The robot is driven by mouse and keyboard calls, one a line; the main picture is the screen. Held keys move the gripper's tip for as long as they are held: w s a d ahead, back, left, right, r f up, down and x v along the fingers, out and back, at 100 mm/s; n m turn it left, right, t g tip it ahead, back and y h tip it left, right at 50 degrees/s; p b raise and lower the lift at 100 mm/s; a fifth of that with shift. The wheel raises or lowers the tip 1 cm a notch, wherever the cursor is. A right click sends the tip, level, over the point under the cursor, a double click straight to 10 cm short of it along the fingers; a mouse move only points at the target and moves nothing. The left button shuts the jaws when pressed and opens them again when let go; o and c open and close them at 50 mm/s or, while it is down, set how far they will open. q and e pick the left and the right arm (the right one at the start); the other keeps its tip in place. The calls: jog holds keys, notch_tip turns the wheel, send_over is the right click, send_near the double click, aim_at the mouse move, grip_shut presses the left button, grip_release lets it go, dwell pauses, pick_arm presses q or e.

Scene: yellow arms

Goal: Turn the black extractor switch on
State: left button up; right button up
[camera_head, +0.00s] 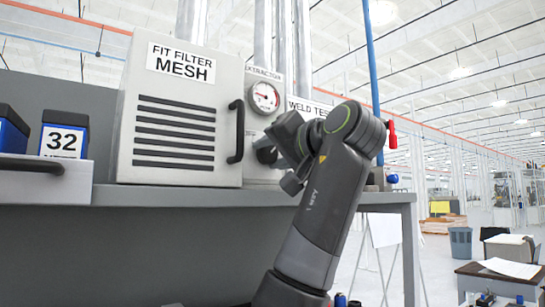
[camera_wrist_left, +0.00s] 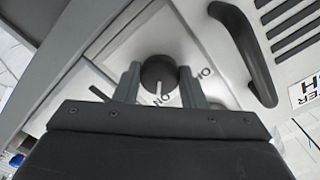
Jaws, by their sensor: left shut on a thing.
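The black extractor switch is a round knob (camera_wrist_left: 158,70) on a pale panel, clear in the left wrist view. Its white pointer mark faces lettering that looks like an upside-down "ON". Other lettering shows by the right-hand finger, partly covered. My left gripper (camera_wrist_left: 160,80) has one finger on each side of the knob and is shut on it. In the head view my left gripper (camera_head: 273,152) is at the panel below the round gauge (camera_head: 263,97), and mostly hides the knob. My right gripper is in neither view.
A "FIT FILTER MESH" cabinet (camera_head: 165,110) with a black handle (camera_head: 236,132) stands just left of the gripper. The handle also shows close by in the wrist view (camera_wrist_left: 243,50). A red-handled valve (camera_head: 391,134) on a blue pipe is to the right. The grey bench edge (camera_head: 200,196) runs below.

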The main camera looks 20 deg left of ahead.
pick_arm(q)
jog(key=shift+r, duration=0.15)
dwell(0.3)
jog(key=o, duration=0.6)
jog(key=shift+c, duration=0.2)
jog(key=o, duration=0.4)
jog(key=shift+w, duration=0.1)
jog(key=shift+o, duration=0.2)
jog(key=shift+s+d+f, duration=0.2)
jog(key=shift+s+d, duration=0.2)
jog(key=shift+d, duration=0.05)
jog(key=b+v, duration=0.1)
jog(key=v, duration=1.5)
